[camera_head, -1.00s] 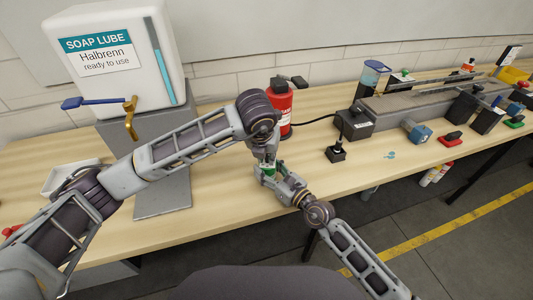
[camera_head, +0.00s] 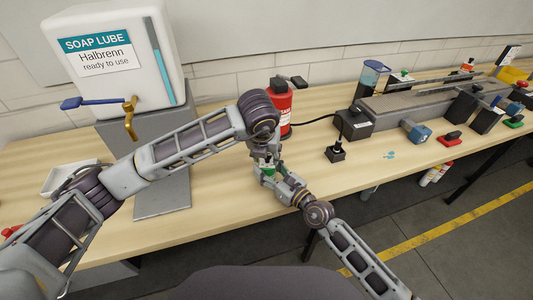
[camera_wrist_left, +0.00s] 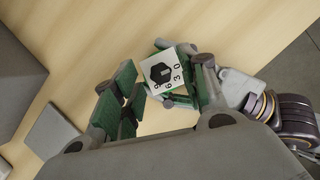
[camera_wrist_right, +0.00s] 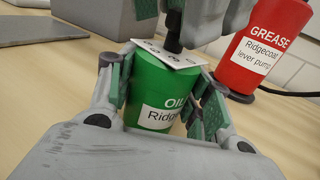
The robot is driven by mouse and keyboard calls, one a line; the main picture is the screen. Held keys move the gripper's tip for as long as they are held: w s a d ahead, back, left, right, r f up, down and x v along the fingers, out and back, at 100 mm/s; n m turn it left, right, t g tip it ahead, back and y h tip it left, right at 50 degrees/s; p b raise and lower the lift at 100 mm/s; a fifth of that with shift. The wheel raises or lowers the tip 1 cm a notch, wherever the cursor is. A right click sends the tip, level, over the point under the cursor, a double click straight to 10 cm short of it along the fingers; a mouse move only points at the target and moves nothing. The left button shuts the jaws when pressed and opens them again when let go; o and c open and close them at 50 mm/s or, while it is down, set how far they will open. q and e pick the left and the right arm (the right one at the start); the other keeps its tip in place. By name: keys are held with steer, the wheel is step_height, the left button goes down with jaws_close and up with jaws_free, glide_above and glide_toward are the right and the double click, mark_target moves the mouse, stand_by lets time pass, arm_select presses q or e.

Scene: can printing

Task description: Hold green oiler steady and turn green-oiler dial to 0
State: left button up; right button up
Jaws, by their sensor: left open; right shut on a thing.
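The green oiler (camera_wrist_right: 158,90) stands upright between the fingers of my right gripper (camera_wrist_right: 163,97), which is shut on its sides. Its white dial plate (camera_wrist_left: 175,61) is on top, with the figures 9, 6, 3 and 0 showing and a black knob (camera_wrist_left: 160,72) on it. I cannot tell which figure the knob points to. My left gripper (camera_wrist_left: 163,92) is open above the oiler, its fingers on either side of the knob. In the head view the oiler (camera_head: 268,171) is mostly hidden by both grippers.
A red grease pump (camera_head: 282,107) stands close behind. The soap lube dispenser (camera_head: 115,55) on its grey stand is at the left, with a white tray (camera_head: 62,180) nearby. A small black device (camera_head: 336,152) stands to the right. The table's front edge is close.

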arm_select(q)
steer(key=shift+r, duration=0.15)
steer(key=v, duration=1.1)
steer(key=shift+r, duration=0.35)
steer(key=shift+a, duration=0.1)
arm_select(e)
steer(key=o, duration=1.3)
steer(key=shift+s, duration=0.1)
steer(key=shift+v, duration=5.9)
steer(key=shift+d, duration=0.15)
arm_select(q)
steer(key=shift+s, duration=0.15)
